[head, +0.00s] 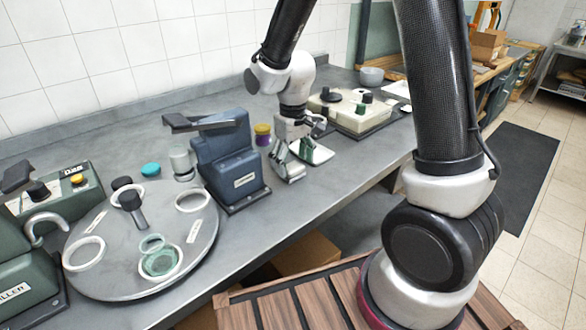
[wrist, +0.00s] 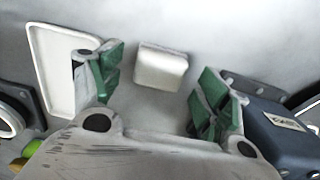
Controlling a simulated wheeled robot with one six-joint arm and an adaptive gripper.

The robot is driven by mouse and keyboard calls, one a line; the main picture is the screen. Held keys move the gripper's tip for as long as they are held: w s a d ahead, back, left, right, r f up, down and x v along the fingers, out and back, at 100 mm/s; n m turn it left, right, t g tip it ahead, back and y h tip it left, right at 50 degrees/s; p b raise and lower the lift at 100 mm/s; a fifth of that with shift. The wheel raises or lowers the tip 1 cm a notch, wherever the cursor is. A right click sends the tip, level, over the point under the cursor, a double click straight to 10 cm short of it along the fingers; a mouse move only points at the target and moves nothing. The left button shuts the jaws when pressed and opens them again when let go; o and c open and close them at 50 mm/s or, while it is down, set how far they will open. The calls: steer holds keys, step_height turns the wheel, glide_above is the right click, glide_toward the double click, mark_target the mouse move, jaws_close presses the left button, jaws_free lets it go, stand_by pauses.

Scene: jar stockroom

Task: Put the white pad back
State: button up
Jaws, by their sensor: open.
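The white pad (wrist: 162,65) is a small pale block lying on the grey counter. In the wrist view it lies ahead of the gap between my fingers, with bare counter showing on both sides. My gripper (wrist: 160,88) is open, with green finger pads apart and nothing between them. In the head view my gripper (head: 290,168) is low over the counter, right of the blue press, and I cannot make out the pad there. A shallow white tray (wrist: 45,75) lies left of the pad in the wrist view; it also shows behind my gripper in the head view (head: 318,154).
The blue press (head: 234,168) stands close to my gripper; it also shows at the right of the wrist view (wrist: 272,135). A jar with a yellow lid (head: 262,129) stands behind. A round turntable (head: 110,255) is at left, and a cream device (head: 350,112) is beyond the tray.

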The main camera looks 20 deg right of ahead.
mark_target(294, 166)
step_height(294, 166, up, 10)
steer(key=f, duration=0.1)
steer(key=s+d+r+m+t, duration=0.2)
steer(key=s+d+r, duration=0.3)
steer(key=s, duration=0.5)
steer(key=s+d+r+m+t, duration=0.2)
steer(key=s+d+r, duration=0.4)
steer(key=s+d, duration=0.4)
steer(key=shift+r+m, duration=0.25)
steer(key=shift+m, duration=0.05)
